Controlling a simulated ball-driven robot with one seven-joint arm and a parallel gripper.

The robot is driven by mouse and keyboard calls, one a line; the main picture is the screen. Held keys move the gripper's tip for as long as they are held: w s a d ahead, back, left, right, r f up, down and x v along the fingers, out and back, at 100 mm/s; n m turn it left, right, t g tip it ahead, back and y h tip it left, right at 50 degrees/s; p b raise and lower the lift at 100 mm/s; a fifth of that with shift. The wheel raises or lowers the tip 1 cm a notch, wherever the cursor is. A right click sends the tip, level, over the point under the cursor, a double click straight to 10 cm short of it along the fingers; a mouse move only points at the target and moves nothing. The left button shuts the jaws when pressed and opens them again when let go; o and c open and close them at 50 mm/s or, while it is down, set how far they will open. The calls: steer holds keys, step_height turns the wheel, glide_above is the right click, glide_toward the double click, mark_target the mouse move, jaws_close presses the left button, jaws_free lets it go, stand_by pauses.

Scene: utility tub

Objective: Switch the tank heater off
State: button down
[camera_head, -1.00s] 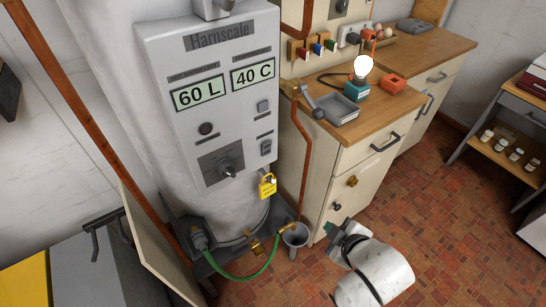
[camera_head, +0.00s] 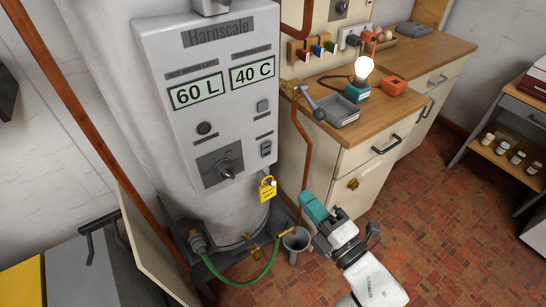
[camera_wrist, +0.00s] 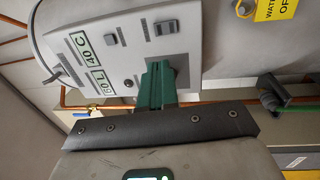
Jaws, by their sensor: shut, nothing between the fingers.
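The tank heater (camera_head: 160,75) is a white cylinder with a grey control panel (camera_head: 237,125). Its displays read 60 L and 40 C. A dark round lamp or button (camera_head: 204,128), a rotary knob (camera_head: 226,171), an upper switch (camera_head: 263,106) and a lower rocker switch (camera_head: 265,149) sit on the panel. My gripper (camera_head: 311,206), with teal fingers, is shut and empty, right of and below the panel. In the wrist view the shut fingers (camera_wrist: 156,86) point toward the panel and cover part of the dark knob plate (camera_wrist: 181,64). The rocker switch (camera_wrist: 166,27) shows uncovered there.
A yellow tag (camera_head: 267,189) hangs by the panel's lower right corner. A copper pipe (camera_head: 304,165) runs down beside the cabinet (camera_head: 345,165). A grey cup (camera_head: 296,240) and green hose (camera_head: 245,278) are low by the tank. Tiled floor is open at right.

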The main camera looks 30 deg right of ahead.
mark_target(265, 149)
steer(key=w+p, duration=0.1)
steer(key=w, duration=0.3)
steer(key=w+r+p, duration=0.1)
steer(key=w, duration=0.4)
steer(key=w+p, duration=0.1)
steer(key=w, duration=0.3)
steer(key=shift+w+r, duration=0.3)
steer(key=shift+w, duration=0.2)
steer(key=shift+a, duration=0.1)
